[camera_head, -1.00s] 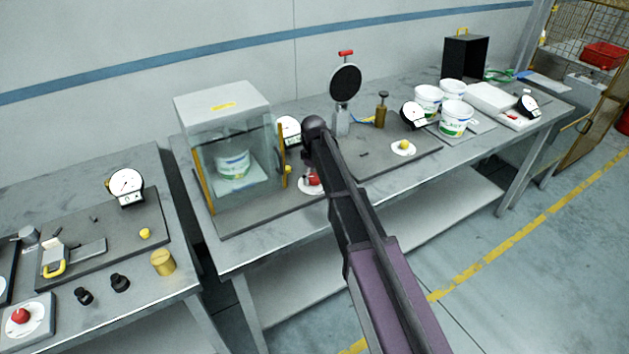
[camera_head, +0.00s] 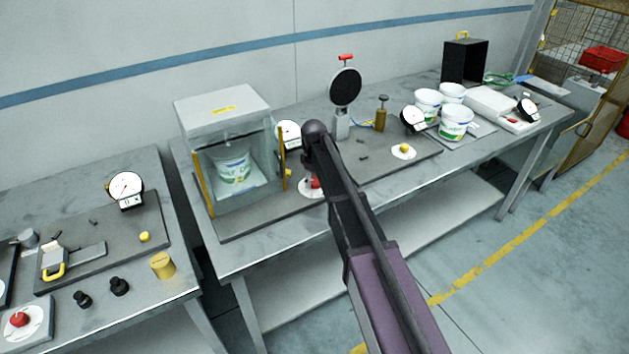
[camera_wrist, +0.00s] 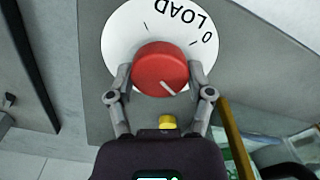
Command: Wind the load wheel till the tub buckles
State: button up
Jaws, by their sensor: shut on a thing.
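The load wheel is a red knob (camera_wrist: 160,70) on a white dial (camera_wrist: 118,38) marked LOAD and 0. Its white pointer line points to the lower right in the wrist view. My gripper (camera_wrist: 160,80) is shut on the knob, one finger on each side. In the head view my arm partly covers the knob (camera_head: 315,183). The white tub (camera_head: 234,170) with a green and blue label stands inside the clear-fronted press chamber (camera_head: 222,104), left of my gripper. I cannot tell whether its wall is buckled. A round gauge (camera_head: 288,132) beside the chamber is partly hidden.
A yellow knob on a white dial (camera_head: 403,151) lies to the right, near a black disc on a stand (camera_head: 345,88). Several spare tubs (camera_head: 457,123) and a black box (camera_head: 465,62) are farther right. The left bench holds another gauge (camera_head: 125,186) and a red knob (camera_head: 18,319).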

jog(key=shift+m, duration=0.3)
jog(key=m, duration=0.3)
jog(key=shift+w+d, duration=0.1)
jog(key=shift+m, duration=2.1)
jog(key=o, duration=1.1)
jog(key=shift+o, duration=0.2)
